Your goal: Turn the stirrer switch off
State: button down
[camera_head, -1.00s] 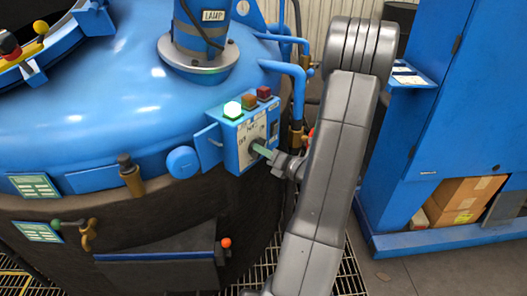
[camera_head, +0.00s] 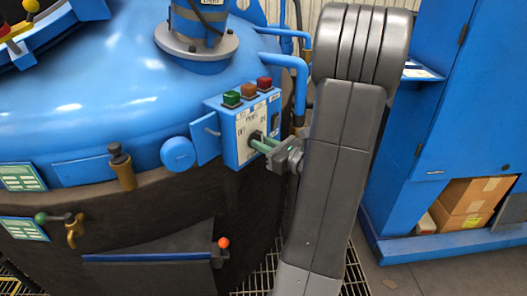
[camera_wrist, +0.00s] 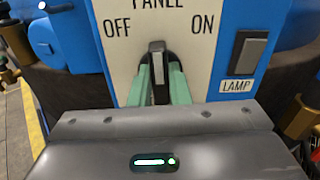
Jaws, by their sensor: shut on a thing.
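In the wrist view the face (camera_wrist: 115,60) is lettered PANEL, partly cut off, with OFF at left and ON at right. The dark switch knob (camera_wrist: 157,47) with a light bar points about straight up between them. I see no stirrer label on it. My gripper (camera_wrist: 158,78) has its green fingers shut on this knob, one on each side. In the head view my gripper (camera_head: 262,142) reaches the box from the right, and the fingers cover most of the knob.
Green (camera_head: 232,97), amber (camera_head: 248,90) and red (camera_head: 264,84) lights on top of the box are unlit. A grey LAMP switch (camera_wrist: 246,55) sits close right of the fingers. A blue pipe (camera_head: 299,85) and a blue cabinet (camera_head: 450,110) stand to the right.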

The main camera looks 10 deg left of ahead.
jog(key=n+b, duration=0.8)
jog(key=shift+s+f, duration=0.1)
jog(key=shift+s, duration=0.05)
jog(key=shift+n+b, duration=0.3)
jog(key=c, duration=1.4)
grip_release()
jog(key=shift+o, duration=0.2)
jog(key=p+v, duration=0.2)
jog(key=v, duration=1.1)
jog(key=shift+s+d, duration=0.2)
jog(key=shift+d, duration=0.1)
jog(key=shift+a, duration=0.1)
